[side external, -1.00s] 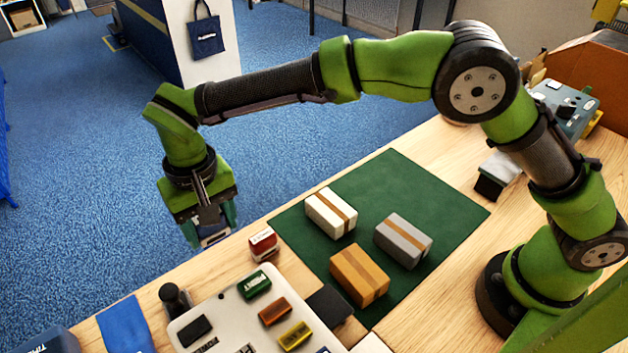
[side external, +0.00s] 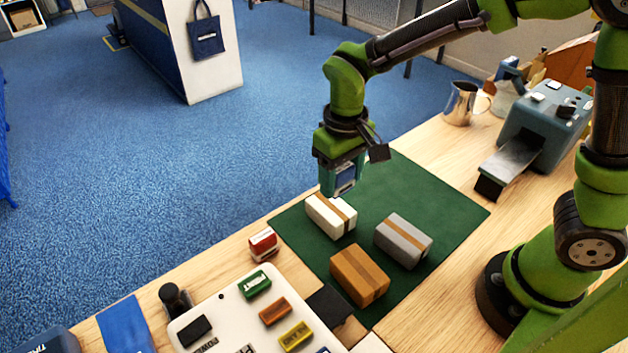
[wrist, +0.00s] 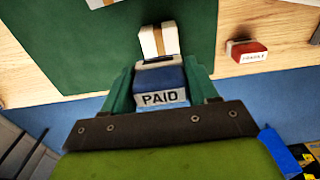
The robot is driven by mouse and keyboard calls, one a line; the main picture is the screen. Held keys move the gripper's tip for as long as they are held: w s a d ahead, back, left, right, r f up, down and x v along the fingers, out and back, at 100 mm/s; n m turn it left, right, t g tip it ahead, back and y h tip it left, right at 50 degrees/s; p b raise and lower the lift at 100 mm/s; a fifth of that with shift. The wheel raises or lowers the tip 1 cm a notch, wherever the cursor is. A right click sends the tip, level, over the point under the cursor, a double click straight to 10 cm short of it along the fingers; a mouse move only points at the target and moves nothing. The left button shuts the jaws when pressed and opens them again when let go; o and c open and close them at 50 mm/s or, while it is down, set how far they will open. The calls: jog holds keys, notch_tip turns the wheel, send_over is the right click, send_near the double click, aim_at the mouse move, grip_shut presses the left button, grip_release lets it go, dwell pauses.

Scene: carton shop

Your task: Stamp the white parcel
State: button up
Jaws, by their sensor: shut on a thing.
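The white parcel (side external: 328,219) with a tan tape band lies on the green mat (side external: 440,196), at its far left part. My gripper (side external: 341,192) is just above the parcel's far end and hides part of it. In the wrist view my gripper (wrist: 161,88) is shut on a blue stamp (wrist: 160,74) with a label reading PAID. The white parcel (wrist: 158,40) shows just beyond the stamp there. A small gap or contact between stamp and parcel cannot be told.
A grey parcel (side external: 403,240) and a brown parcel (side external: 360,275) lie on the mat. A red stamp (side external: 263,244) stands left of the mat. A white tray (side external: 228,318) with several stamps is in front. A metal jug (side external: 460,104) and a grey-blue machine (side external: 545,125) stand at the right.

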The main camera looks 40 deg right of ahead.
aim_at(339, 213)
jog(key=shift+f, duration=2.55)
jog(key=shift+f, duration=0.6)
jog(key=shift+r, duration=3.55)
